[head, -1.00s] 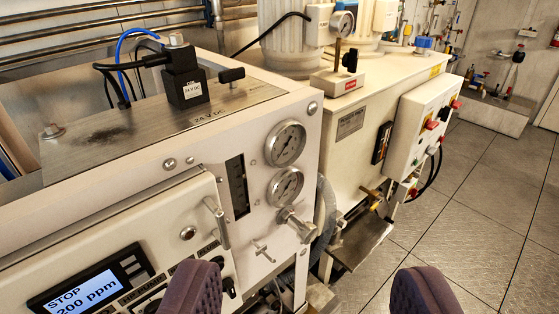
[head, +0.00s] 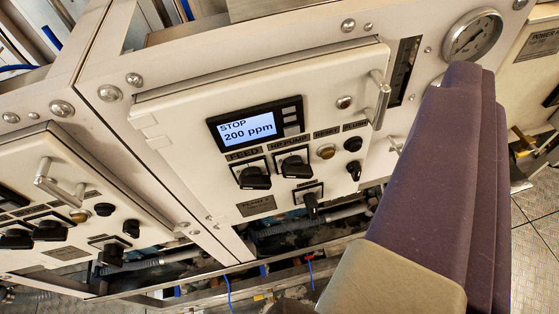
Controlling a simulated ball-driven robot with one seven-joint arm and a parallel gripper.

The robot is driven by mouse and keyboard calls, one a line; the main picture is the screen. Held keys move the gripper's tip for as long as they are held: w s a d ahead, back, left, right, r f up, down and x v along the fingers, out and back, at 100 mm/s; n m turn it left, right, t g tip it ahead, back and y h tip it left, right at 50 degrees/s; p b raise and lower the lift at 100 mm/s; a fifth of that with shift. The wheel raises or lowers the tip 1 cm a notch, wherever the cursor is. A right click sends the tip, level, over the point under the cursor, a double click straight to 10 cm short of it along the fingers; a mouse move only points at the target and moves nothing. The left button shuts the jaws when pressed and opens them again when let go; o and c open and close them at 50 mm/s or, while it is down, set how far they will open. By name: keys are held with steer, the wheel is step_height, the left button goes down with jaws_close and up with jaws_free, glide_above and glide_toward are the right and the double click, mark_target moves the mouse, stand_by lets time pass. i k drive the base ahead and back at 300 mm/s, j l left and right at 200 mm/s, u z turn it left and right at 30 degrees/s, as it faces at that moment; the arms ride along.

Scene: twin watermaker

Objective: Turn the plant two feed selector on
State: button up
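A white control panel with a lit display (head: 248,128) reading "STOP 200 ppm" is mid-view. Its black feed selector (head: 254,178) sits under the FEED label, left of the HP PUMP selector (head: 294,167). The feed selector's handle looks roughly crosswise, but its exact setting is too small to read. A small plate (head: 257,205) below it seems to begin with "PLANT"; its number is unclear. My gripper (head: 462,90) fills the right side as purple finger surfaces, right of the panel and apart from the feed selector. Whether its fingers are apart is not clear from this angle.
A similar panel at left has its own black selectors (head: 50,230) and a handle (head: 52,184). The main panel has a metal handle (head: 378,98) at its right edge. A pressure gauge (head: 472,36) is behind my gripper. Pipes and hoses (head: 335,215) run below.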

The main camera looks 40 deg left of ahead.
mark_target(250, 178)
steer(key=u, duration=0.7)
